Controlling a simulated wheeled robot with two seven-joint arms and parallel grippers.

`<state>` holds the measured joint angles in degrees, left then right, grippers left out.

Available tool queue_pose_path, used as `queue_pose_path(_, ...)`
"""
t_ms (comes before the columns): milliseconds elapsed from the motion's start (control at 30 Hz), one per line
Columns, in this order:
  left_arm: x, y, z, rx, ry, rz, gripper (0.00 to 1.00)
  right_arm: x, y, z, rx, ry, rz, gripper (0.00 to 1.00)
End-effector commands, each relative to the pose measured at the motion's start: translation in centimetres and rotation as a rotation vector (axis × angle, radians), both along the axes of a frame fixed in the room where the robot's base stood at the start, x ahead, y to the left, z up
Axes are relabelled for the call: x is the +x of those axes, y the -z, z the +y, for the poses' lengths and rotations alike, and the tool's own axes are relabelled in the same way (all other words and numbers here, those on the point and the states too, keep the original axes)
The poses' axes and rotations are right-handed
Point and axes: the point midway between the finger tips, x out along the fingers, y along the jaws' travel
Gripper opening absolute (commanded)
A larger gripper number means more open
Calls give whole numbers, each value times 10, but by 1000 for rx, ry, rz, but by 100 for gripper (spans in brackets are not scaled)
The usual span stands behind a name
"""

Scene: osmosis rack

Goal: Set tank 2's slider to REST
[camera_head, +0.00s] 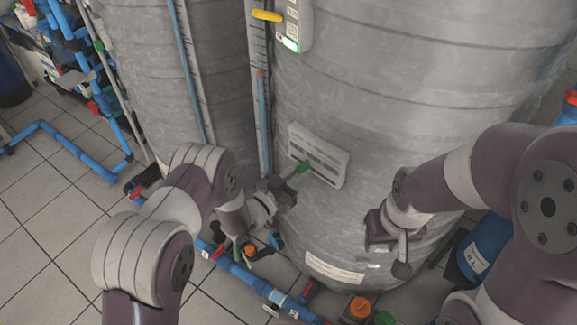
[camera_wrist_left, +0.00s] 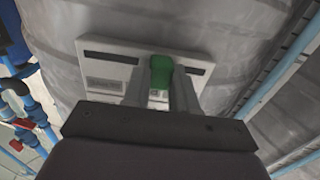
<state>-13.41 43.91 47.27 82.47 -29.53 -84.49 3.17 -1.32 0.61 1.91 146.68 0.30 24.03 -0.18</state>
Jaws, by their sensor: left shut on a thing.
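A pale slider plate (camera_head: 328,160) is fixed to the front of the large grey tank (camera_head: 400,90). Its green slider knob (camera_head: 303,167) shows near the plate's left part in the head view. My left gripper (camera_head: 298,172) reaches it from the left. In the left wrist view, the fingers of my left gripper (camera_wrist_left: 161,85) are shut on the green knob (camera_wrist_left: 161,66), and dark slot shows on both sides of it. The lettering on the plate (camera_wrist_left: 103,55) is too small to read. My right gripper (camera_head: 392,243) is in front of the tank at the right, apart from the plate; its jaws are unclear.
A second grey tank (camera_head: 150,70) stands at the left. Blue pipes (camera_head: 240,272) with valves run low in front of the tanks. Tiled floor (camera_head: 40,230) is open at left.

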Motion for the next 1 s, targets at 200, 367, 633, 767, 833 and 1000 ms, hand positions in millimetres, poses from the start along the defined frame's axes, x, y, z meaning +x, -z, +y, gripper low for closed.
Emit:
queue_pose_path(200, -11, 0, -12, 1, 0, 0, 0, 0, -1, 0, 0, 0, 0, 39)
queue_pose_path(367, -11, 0, -12, 1, -1, 0, 0, 0, -1, 0, 0, 0, 0, 39)
queue_pose_path(633, -11, 0, -12, 1, -1, 0, 53, 0, -1, 0, 0, 0, 0, 39)
queue_pose_path(767, -11, 0, -11, 1, -1, 0, 53, 0, -1, 0, 0, 0, 0, 39)
queue_pose_path(833, -14, 0, -8, 1, -2, 0, 53, 0, -2, 0, 0, 0, 0, 39)
queue_pose_path(1000, -40, 0, 17, 1, -5, 3, 53, 0, -3, 0, 0, 0, 0, 39)
